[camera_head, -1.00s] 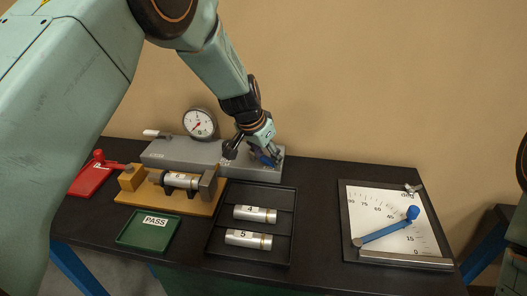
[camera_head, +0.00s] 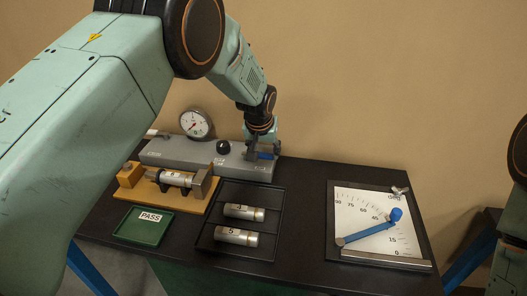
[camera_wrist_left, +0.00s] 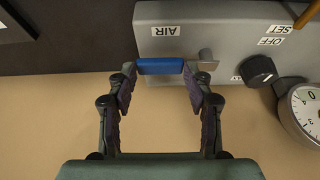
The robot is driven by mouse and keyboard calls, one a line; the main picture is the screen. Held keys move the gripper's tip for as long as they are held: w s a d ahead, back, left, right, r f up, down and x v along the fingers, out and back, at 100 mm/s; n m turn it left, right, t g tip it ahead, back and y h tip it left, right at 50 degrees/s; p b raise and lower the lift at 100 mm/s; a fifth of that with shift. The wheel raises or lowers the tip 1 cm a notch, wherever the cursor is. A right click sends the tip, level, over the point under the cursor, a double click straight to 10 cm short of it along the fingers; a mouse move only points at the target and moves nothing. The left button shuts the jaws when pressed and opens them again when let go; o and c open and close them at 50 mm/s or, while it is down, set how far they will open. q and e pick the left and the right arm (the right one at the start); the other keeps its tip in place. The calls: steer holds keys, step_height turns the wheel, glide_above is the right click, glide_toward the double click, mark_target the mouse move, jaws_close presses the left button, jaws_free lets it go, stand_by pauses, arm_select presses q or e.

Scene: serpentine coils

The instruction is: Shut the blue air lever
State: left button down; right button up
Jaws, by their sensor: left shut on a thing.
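In the head view my left gripper (camera_head: 262,150) comes down from above and partly covers the lever. A metal stub (camera_wrist_left: 207,60) stands beside the lever. My right gripper is out of view.
The grey box (camera_head: 185,153) carries a dial gauge (camera_head: 195,123) and a black knob (camera_head: 223,147). In front are an ochre fixture (camera_head: 172,197) holding a cylinder, a green PASS tray (camera_head: 128,235) and a black tray (camera_head: 262,195) with two cylinders. An angle plate (camera_head: 360,205) stands right.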

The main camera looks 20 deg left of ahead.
arm_select(q)
steer(key=shift+s+f, duration=0.25)
steer(key=shift+f, duration=0.15)
steer(key=c, duration=0.8)
jaws_free()
steer(key=shift+c, duration=0.2)
steer(key=shift+o, duration=1.4)
steer(key=shift+w, duration=0.15)
steer(key=shift+o, duration=0.2)
steer(key=shift+w+r, duration=0.1)
steer(key=shift+w, duration=0.05)
steer(key=shift+r, duration=0.15)
steer(key=v, duration=1.1)
steer(key=shift+r, duration=0.35)
steer(key=shift+s, duration=0.2)
